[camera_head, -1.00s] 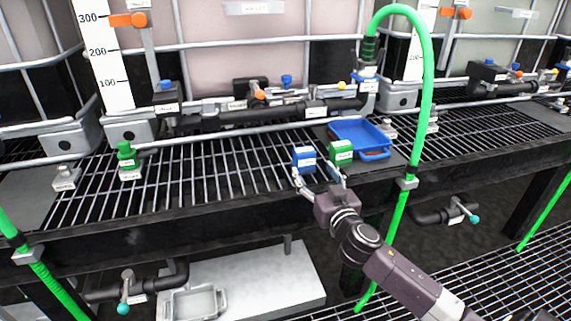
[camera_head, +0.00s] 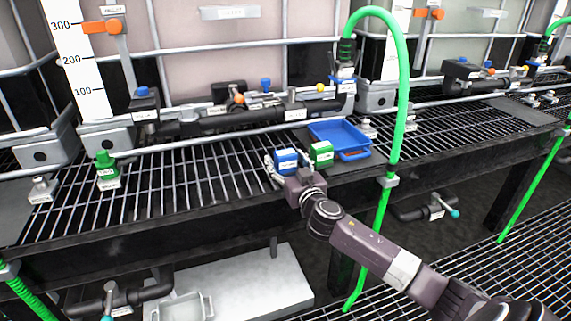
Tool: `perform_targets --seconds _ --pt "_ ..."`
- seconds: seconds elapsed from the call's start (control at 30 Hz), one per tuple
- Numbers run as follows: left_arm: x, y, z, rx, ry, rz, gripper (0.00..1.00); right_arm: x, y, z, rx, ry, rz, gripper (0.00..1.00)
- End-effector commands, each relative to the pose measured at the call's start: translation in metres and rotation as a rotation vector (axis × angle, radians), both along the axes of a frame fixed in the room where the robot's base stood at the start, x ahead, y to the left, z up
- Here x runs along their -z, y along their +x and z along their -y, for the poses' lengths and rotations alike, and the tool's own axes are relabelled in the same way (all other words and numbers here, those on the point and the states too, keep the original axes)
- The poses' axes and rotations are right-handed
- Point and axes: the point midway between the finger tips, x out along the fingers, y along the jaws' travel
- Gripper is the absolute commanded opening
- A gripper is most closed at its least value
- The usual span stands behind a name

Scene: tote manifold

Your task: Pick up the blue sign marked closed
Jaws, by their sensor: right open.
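The blue sign (camera_head: 286,158) is a small block with a white label, too small to read, at the front edge of the grated shelf. A green sign (camera_head: 321,153) with a white label stands just to its right. My right gripper (camera_head: 289,168) comes up from the lower right and is open at the blue sign. One finger is at the sign's left side, and the other seems to be near the gap between the two signs. I cannot tell whether the fingers touch it. My left gripper is not in view.
A blue tray (camera_head: 341,138) lies behind the green sign. A green hose (camera_head: 398,120) arches down right of my gripper. A green fitting (camera_head: 106,168) stands on the grating at left. Black pipework with valves (camera_head: 245,115) runs behind. The grating between is largely clear.

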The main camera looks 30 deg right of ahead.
Motion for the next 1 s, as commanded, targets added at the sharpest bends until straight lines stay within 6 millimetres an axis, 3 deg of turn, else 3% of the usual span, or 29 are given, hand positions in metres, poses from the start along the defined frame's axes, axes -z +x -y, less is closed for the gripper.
perform_targets --seconds 0.1,0.53,0.93,1.0 --pt "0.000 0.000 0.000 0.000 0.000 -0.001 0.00 0.000 0.000 0.000 0.000 0.000 0.000 0.63" --pt "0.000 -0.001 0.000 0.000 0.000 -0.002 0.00 0.000 0.000 0.000 0.000 0.000 0.001 0.17" --pt "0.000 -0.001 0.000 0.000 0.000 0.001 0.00 -0.008 0.000 0.000 0.001 0.000 0.001 0.17" --pt "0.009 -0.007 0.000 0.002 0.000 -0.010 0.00 -0.014 0.000 0.000 0.001 0.000 0.002 0.17"
